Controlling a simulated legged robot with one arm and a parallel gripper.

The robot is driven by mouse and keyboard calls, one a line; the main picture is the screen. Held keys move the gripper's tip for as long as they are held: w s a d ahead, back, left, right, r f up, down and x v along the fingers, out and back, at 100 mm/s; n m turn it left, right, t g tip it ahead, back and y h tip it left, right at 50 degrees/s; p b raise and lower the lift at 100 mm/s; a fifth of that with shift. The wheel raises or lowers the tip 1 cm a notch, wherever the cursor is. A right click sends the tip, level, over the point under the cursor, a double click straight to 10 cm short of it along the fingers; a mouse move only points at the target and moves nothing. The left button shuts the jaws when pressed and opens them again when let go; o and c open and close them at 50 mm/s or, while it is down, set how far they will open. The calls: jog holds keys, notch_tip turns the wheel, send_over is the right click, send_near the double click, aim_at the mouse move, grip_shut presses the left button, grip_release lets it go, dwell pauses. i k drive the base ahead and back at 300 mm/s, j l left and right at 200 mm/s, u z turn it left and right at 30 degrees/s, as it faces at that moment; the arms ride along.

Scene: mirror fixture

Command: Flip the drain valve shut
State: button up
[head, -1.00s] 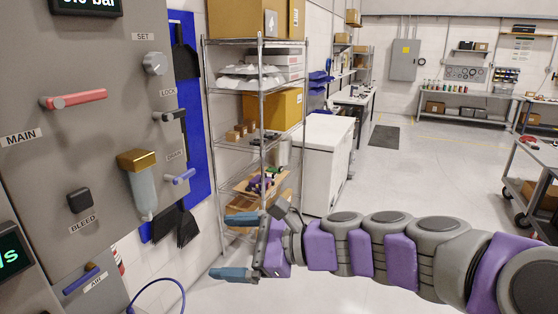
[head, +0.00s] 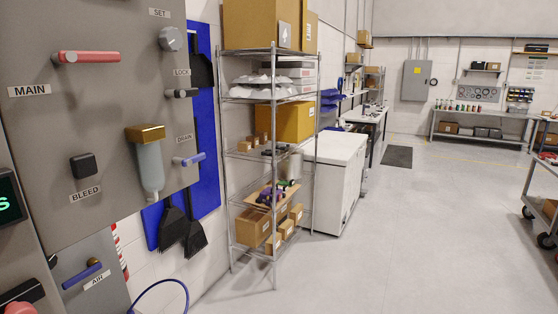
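My gripper and arm are out of the head view, so nothing shows of the gripper's state.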

aim_at(188, 162)
jog(key=u, duration=0.95)
